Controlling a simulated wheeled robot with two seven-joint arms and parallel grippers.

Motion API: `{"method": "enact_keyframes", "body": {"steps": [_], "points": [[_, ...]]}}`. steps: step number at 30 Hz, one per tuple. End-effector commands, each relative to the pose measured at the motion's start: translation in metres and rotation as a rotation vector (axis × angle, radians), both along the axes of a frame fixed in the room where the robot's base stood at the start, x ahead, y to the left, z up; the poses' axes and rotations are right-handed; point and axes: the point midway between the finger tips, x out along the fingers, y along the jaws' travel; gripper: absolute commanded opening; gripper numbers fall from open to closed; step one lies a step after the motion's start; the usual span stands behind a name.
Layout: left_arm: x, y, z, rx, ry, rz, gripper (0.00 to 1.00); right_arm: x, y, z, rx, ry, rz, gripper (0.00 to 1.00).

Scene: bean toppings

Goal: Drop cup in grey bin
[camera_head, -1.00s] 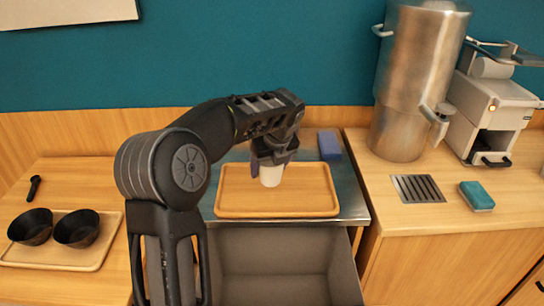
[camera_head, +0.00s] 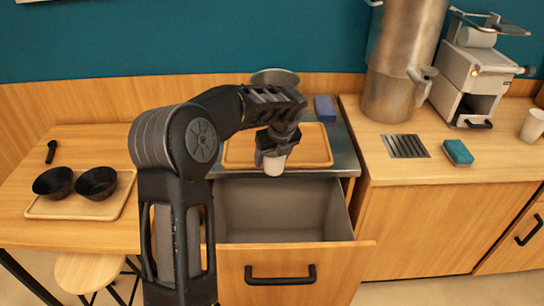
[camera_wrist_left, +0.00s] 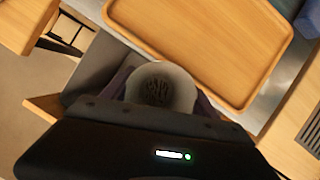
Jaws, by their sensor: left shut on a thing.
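A white cup (camera_head: 274,168) hangs from my left gripper (camera_head: 272,154), which is shut on it. The cup is roughly upright, and the wrist view looks into its mouth, where dark stuff (camera_wrist_left: 157,92) shows at the bottom. The grey bin (camera_head: 290,215) is an open drawer with a wooden front below the counter. In the head view the cup appears over the bin's back edge, near the tray's front edge. In the wrist view the bin is mostly hidden behind the cup and gripper. My right gripper is not in view.
A wooden tray (camera_head: 316,146) lies on the metal counter behind the cup, with a blue block (camera_head: 325,108) beyond it. Two black bowls (camera_head: 96,183) sit on a left tray (camera_head: 42,209). A teal sponge (camera_head: 457,152) and another white cup (camera_head: 532,126) stand on the right counter.

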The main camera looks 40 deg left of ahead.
Motion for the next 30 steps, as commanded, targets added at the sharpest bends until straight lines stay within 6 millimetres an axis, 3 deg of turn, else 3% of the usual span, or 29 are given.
{"method": "enact_keyframes", "body": {"steps": [12,26,27,30], "points": [[0.0,0.0,-0.049,0.0,0.0,-0.001,0.25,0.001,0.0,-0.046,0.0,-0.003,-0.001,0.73],[0.0,0.0,-0.055,0.0,0.0,-0.001,0.25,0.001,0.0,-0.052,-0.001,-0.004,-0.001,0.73],[0.0,0.0,-0.055,0.0,0.0,-0.001,0.7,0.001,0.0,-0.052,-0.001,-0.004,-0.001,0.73],[0.0,0.0,-0.055,0.0,0.0,-0.001,0.78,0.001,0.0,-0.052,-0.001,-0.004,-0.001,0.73]]}}
